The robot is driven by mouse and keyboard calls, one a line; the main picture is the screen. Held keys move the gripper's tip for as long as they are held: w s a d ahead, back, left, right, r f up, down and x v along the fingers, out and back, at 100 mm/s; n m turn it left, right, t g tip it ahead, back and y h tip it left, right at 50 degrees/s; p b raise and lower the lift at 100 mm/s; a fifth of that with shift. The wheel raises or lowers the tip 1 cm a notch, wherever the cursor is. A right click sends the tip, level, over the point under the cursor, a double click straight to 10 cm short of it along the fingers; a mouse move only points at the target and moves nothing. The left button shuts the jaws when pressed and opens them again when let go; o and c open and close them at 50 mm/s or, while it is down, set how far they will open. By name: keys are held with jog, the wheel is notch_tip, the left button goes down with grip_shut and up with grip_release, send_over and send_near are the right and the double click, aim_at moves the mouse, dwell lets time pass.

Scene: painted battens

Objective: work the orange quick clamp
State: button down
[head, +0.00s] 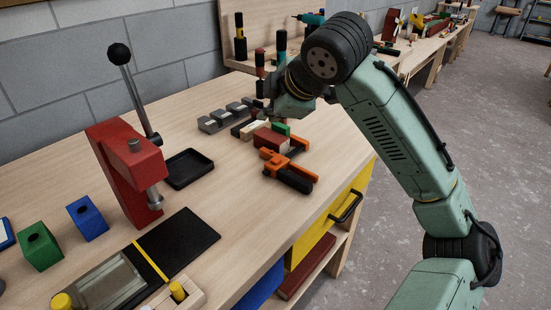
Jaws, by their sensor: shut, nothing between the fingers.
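The orange quick clamp (276,163) lies on the workbench near its front edge, with black parts, one of them toward the lower right. A dark red block (268,138) lies touching or just behind it, with a small green piece (281,128) behind that. I cannot tell whether the clamp grips anything. My gripper (266,113) is behind and above the clamp, apart from it, near a pale batten (254,129). It is shut and empty; its fingertips are small and partly hidden by my wrist.
A grey stepped block (229,116) and a black tray (188,168) lie left of the clamp. A red lever press (126,175) stands further left. Green (39,247) and blue (86,218) blocks are at far left.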

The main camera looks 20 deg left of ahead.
jog(key=b, duration=0.6)
send_over(271, 166)
notch_tip(271, 166, down, 7)
jog(key=shift+w+f, duration=0.1)
jog(key=shift+f+b, duration=0.55)
jog(key=shift+f, duration=0.2)
dwell(0.4)
jog(key=shift+f, duration=0.45)
jog(key=shift+f+b, duration=0.4)
jog(key=shift+f, duration=0.1)
dwell(0.7)
jog(key=shift+r, duration=0.15)
jog(key=shift+r+p, duration=0.85)
jog(key=shift+p, duration=0.05)
